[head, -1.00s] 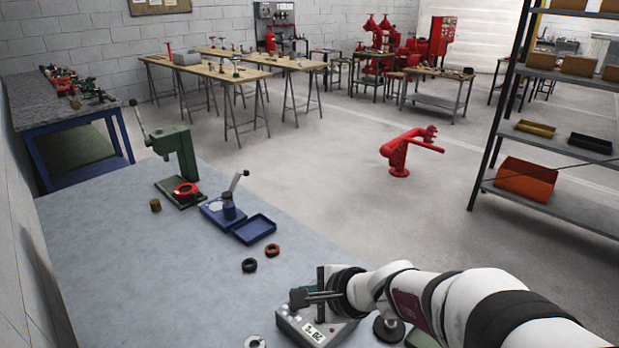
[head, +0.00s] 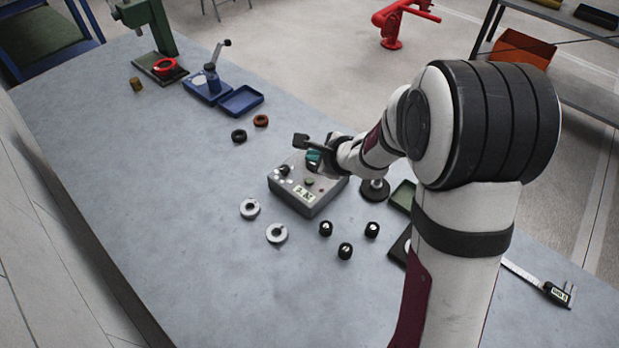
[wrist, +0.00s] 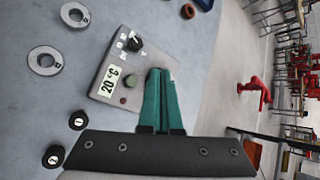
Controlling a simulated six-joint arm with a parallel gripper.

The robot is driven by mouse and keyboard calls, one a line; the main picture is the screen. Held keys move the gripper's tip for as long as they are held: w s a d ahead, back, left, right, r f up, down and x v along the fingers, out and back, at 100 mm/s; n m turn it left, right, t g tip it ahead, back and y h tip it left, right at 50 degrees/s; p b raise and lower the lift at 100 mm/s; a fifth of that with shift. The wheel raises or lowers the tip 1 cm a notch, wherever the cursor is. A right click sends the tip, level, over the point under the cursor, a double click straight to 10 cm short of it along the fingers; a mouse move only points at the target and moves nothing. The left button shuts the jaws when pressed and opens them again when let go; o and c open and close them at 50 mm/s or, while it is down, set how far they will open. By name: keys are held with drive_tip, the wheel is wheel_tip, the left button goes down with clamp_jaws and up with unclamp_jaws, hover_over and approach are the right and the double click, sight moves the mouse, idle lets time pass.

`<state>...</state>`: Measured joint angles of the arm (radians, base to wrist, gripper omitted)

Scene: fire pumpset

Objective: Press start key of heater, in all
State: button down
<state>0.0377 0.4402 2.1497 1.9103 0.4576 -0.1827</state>
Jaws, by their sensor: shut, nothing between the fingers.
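The heater (head: 292,199) is a grey box on the bench with a sloped face. In the wrist view, the heater (wrist: 106,75) shows a lit display (wrist: 109,81) that seems to read 20 °C, a dark knob (wrist: 135,44), small white keys (wrist: 121,41) and a round green button (wrist: 130,81). I cannot read the key labels. My gripper (head: 313,158) is over the heater's far side. Its teal fingers (wrist: 160,73) are shut together and empty, just beside the green button in the wrist view. I cannot tell whether they touch the heater. The fingers and gripper body hide part of it.
Two pale rings (head: 277,233) and several black knobs (head: 345,251) lie in front of the heater. A dark ring (head: 238,136) and a brown ring (head: 261,120) lie behind it. The bench's left side is clear.

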hover_over(306, 176)
drive_tip(key=s+d, duration=0.2)
drive_tip(key=s, duration=0.1)
drive_tip(key=shift+a+f, duration=0.15)
drive_tip(key=shift+f, duration=1.3)
drive_tip(key=shift+a+f, duration=0.1)
drive_tip(key=shift+f, duration=1.3)
drive_tip(key=shift+f, duration=0.15)
drive_tip(key=shift+f, duration=0.3)
drive_tip(key=shift+f, duration=0.45)
drive_tip(key=shift+r, duration=0.9)
wheel_tip(306, 176, up, 5)
